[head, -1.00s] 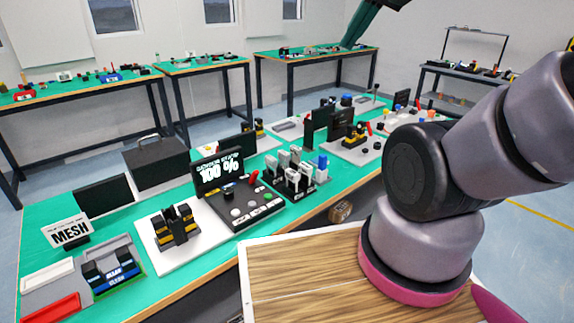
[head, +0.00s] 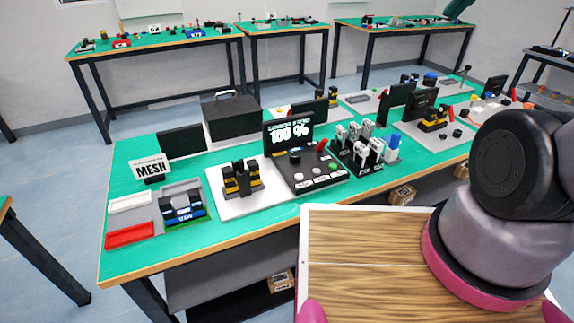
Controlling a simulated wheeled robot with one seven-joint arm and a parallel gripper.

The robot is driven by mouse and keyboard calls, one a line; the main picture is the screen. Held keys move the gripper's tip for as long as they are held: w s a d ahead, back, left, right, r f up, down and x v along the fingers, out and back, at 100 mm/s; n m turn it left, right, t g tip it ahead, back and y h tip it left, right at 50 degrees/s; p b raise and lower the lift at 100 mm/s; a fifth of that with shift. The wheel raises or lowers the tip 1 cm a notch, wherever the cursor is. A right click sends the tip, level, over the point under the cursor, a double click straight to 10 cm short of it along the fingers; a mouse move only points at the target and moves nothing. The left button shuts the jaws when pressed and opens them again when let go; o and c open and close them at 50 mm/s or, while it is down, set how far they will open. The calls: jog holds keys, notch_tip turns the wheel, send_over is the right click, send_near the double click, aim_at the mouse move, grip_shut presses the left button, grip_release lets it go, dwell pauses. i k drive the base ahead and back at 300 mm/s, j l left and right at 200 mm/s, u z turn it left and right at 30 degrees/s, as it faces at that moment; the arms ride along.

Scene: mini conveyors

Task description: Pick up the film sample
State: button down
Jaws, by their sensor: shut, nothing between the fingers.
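I cannot make out a film sample for certain in the head view; the parts on the bench are small. A sign reading MESH (head: 151,168) stands at the left end of the green bench (head: 137,198). Before it are a white tray (head: 130,203), a red tray (head: 130,234) and a black and blue holder (head: 183,212). To their right, a black and yellow holder (head: 241,178) stands on a white plate (head: 216,206). My gripper is out of view; only links of my arm show at the right.
A screen reading 100 % (head: 288,133) stands behind a dark control panel (head: 322,180). A rack of grey-white upright pieces (head: 362,152) is right of it. A black case (head: 232,118) stands behind. Wooden blocks (head: 402,194) lie below the bench.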

aim_at(354, 128)
jog(key=i+l+u, duration=0.2)
jog(key=u, duration=0.2)
jog(key=i+l+u, duration=0.1)
jog(key=l+u, duration=0.35)
